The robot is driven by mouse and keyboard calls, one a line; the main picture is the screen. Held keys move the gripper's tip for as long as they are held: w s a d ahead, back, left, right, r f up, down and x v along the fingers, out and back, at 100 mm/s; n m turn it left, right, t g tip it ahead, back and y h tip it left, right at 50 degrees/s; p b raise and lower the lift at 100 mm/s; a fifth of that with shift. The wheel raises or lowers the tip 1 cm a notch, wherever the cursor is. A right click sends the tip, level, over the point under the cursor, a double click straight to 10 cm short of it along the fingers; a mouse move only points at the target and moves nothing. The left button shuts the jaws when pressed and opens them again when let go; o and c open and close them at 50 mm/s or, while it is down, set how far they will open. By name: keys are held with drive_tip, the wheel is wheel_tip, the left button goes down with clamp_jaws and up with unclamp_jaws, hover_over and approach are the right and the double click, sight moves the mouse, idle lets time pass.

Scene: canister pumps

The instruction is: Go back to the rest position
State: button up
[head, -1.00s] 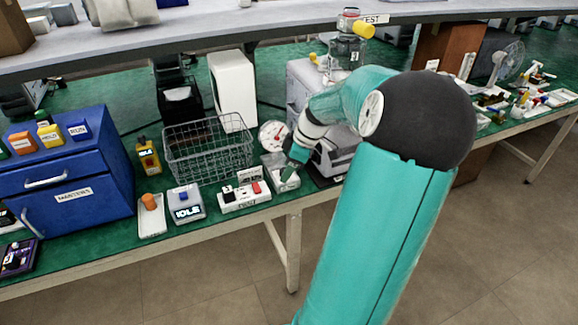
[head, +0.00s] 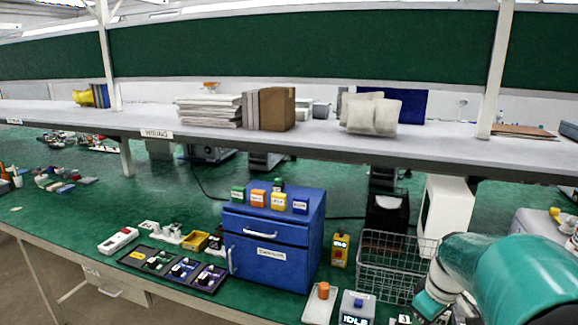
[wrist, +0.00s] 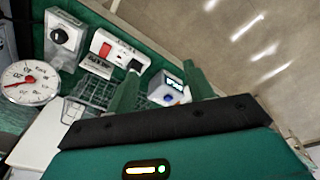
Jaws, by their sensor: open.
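My gripper (wrist: 160,85) shows in the wrist view as two green fingers standing apart, with nothing between them. Beyond the fingers are a white panel with a red rocker switch (wrist: 106,49), a small device with a lit display (wrist: 172,83) and a wire basket (wrist: 90,92). In the head view my teal arm comes in at the lower right, and its gripper end (head: 430,303) hangs in front of the wire basket (head: 385,267). The fingertips are hard to make out there.
A blue drawer cabinet (head: 268,257) carries several coloured blocks. Dark trays (head: 158,262) lie left of it. The IDLE device (head: 356,308) stands near the front edge. A grey shelf (head: 340,131) runs above the bench. A round gauge (wrist: 28,83) is left in the wrist view.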

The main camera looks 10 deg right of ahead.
drive_tip(key=s+a+r+m+t, duration=0.1)
drive_tip(key=s+a+r, duration=0.1)
drive_tip(key=a, duration=0.5)
drive_tip(key=s+a+r+m+t, duration=0.1)
drive_tip(key=s+a+r, duration=0.2)
drive_tip(key=a, duration=0.5)
drive_tip(key=s+a+r+m+t, duration=0.1)
drive_tip(key=s+a+r+m, duration=0.1)
drive_tip(key=a, duration=0.6)
drive_tip(key=shift+s+r+t, duration=0.4)
drive_tip(key=shift+s+r, duration=0.2)
drive_tip(key=shift+s, duration=0.65)
